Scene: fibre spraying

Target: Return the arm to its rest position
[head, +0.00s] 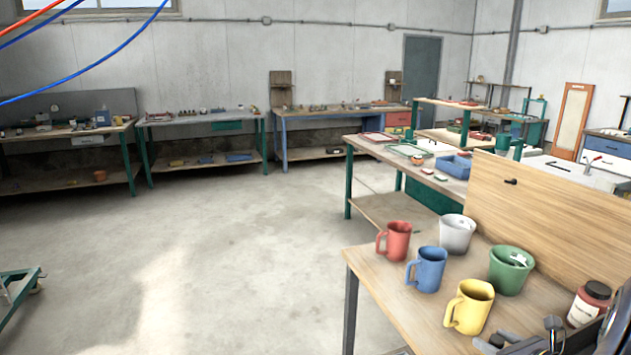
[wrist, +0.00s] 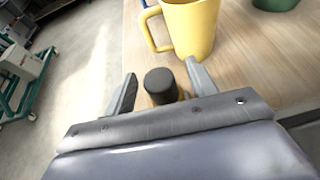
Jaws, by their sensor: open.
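My gripper (wrist: 161,68) is open in the wrist view, its two fingers apart. A short dark cylinder (wrist: 160,83) shows between the fingers; I cannot tell whether it is part of my gripper or a separate thing. The yellow mug (wrist: 190,27) stands just beyond the fingertips, apart from them, and upright on the table in the head view (head: 470,306). Parts of my arm and gripper show at the lower right of the head view, cut off by the frame edge.
Near the yellow mug stand a blue mug (head: 427,269), a red mug (head: 394,241), a white cup (head: 457,234) and a green cup (head: 510,270). A jar with a dark lid (head: 588,304) stands at the right. A wooden panel (head: 555,215) rises behind.

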